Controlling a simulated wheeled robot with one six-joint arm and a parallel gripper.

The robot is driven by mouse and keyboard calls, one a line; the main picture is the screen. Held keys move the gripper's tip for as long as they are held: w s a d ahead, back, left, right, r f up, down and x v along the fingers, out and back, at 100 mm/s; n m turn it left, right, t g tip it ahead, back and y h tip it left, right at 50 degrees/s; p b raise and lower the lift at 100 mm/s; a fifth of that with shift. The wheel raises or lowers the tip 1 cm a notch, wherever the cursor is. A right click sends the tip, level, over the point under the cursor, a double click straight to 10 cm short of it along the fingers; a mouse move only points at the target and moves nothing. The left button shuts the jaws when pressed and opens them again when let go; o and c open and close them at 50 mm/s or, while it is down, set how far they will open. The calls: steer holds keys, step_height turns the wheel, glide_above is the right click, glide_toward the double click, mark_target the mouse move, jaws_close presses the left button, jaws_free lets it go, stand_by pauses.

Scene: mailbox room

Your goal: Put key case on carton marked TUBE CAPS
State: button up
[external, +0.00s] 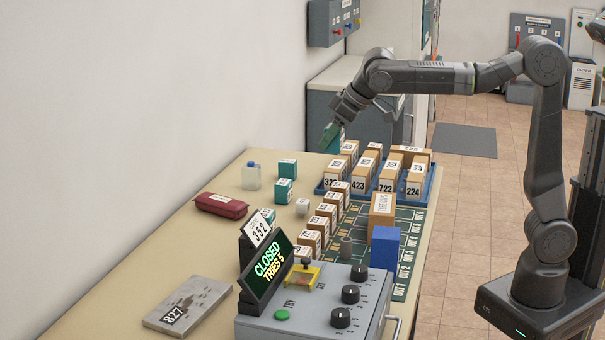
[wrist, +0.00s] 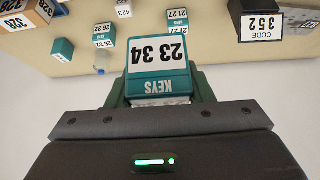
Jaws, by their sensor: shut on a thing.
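My gripper (external: 333,125) is shut on a teal key case (wrist: 158,55), holding it up above the far end of the table. In the external view the case (external: 338,146) is mostly hidden by the green fingers. The brown carton marked TUBE CAPS (external: 382,214) stands upright on the green numbered mat, nearer the external camera and to the right of my gripper. Nothing visible lies on its top. It cannot be made out in the wrist view.
Several numbered cartons stand in a blue tray (external: 425,200), with a row of smaller ones beside it. A blue block (external: 384,250) stands just in front of the TUBE CAPS carton. Teal boxes (external: 284,191), a bottle (external: 251,176) and a red pouch (external: 220,205) sit left. A control box (external: 315,310) stands in front.

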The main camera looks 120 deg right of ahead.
steer(key=s+a+f+b, duration=0.3)
steer(key=s+a, duration=0.3)
steer(key=s, duration=0.5)
glide_above(380, 203)
step_height(380, 203, down, 6)
steer(key=shift+d+r, duration=0.1)
steer(key=shift+f+b, duration=0.6)
steer(key=shift+f, duration=1.75)
steer(key=shift+f, duration=0.1)
steer(key=shift+f, duration=0.15)
steer(key=o, duration=1)
